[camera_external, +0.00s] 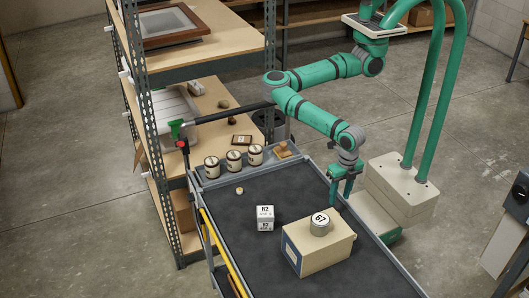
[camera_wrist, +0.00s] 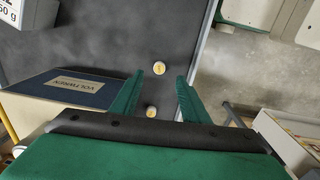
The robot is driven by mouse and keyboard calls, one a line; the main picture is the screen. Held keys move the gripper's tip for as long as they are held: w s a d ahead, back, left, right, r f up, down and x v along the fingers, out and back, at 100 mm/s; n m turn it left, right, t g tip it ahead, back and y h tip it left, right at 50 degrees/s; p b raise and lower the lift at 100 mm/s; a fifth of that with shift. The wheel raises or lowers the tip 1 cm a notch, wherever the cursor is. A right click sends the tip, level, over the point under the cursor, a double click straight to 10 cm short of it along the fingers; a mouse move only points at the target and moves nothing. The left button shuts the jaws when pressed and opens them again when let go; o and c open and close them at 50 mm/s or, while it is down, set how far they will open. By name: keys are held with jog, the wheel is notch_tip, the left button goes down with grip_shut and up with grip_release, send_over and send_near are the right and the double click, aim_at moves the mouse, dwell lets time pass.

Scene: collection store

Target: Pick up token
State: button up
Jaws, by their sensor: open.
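Two small round cream tokens with yellow centres show in the wrist view. The farther token (camera_wrist: 159,68) lies on the dark cart mat, between the fingertips as seen from the wrist. The nearer token (camera_wrist: 151,112) lies closer to the palm, between the fingers. A small cream round piece (camera_external: 239,190) lies near the cart's far left in the outside view; I cannot tell if it is a token. My gripper (camera_external: 340,193) is open and empty above the cart's right edge; its fingers also show in the wrist view (camera_wrist: 160,76).
A cardboard box (camera_external: 312,255) with a jar (camera_external: 320,225) on top stands close to my gripper. A white labelled cube (camera_external: 265,218) stands left of it. Several tins (camera_external: 234,160) line the cart's back ledge. The mat's left and middle are mostly clear.

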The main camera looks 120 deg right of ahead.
aim_at(336, 209)
jog(key=shift+w+a+f, duration=0.1)
jog(key=shift+f, duration=1.85)
jog(key=shift+w+a+f, duration=0.1)
jog(key=shift+f, duration=1.8)
jog(key=shift+c, duration=0.7)
grip_shut()
